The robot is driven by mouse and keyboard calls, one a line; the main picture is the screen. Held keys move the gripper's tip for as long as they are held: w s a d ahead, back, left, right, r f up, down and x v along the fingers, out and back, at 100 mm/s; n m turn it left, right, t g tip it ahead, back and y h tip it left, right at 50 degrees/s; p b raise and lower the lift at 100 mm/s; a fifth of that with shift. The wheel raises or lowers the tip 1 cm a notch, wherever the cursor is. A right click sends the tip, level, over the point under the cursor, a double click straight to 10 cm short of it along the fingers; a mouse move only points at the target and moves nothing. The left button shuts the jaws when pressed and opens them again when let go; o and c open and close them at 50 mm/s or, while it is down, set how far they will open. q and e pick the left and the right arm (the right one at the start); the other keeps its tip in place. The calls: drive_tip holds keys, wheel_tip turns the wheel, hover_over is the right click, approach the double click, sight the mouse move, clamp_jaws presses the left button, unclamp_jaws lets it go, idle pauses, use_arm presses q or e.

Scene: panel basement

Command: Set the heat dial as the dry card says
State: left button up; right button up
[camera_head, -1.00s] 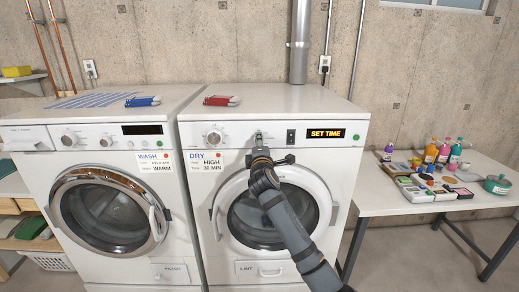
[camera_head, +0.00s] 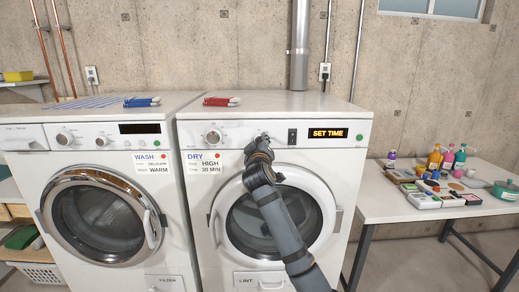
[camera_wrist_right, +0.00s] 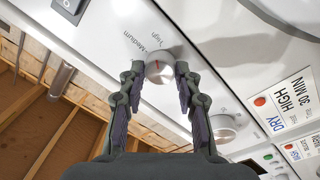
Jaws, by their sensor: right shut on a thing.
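The dry card (camera_head: 204,163) on the dryer front reads DRY, HIGH, 30 MIN; it also shows in the right wrist view (camera_wrist_right: 291,99). The mark points toward the printed words, but I cannot tell exactly which. My right gripper (camera_head: 262,140) is at the dryer panel and mostly hides the dial in the head view. In the right wrist view its fingers (camera_wrist_right: 158,80) are shut on the dial from both sides. My left gripper is out of view.
The dryer's other dial (camera_head: 213,137) is left of my gripper. A dark switch (camera_head: 292,137) and a display reading SET TIME (camera_head: 327,133) are to the right. The washer (camera_head: 90,190) stands at left, a cluttered table (camera_head: 390,204) at right.

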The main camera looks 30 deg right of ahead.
drive_tip(key=shift+f+m+b, duration=0.25)
drive_tip(key=shift+m+b, duration=0.15)
drive_tip(key=shift+m, duration=0.4)
drive_tip(key=o, duration=1.2)
drive_tip(key=shift+r, duration=0.15)
drive_tip(key=shift+c, duration=0.2)
drive_tip(key=shift+a, duration=0.1)
drive_tip(key=v, duration=1.2)
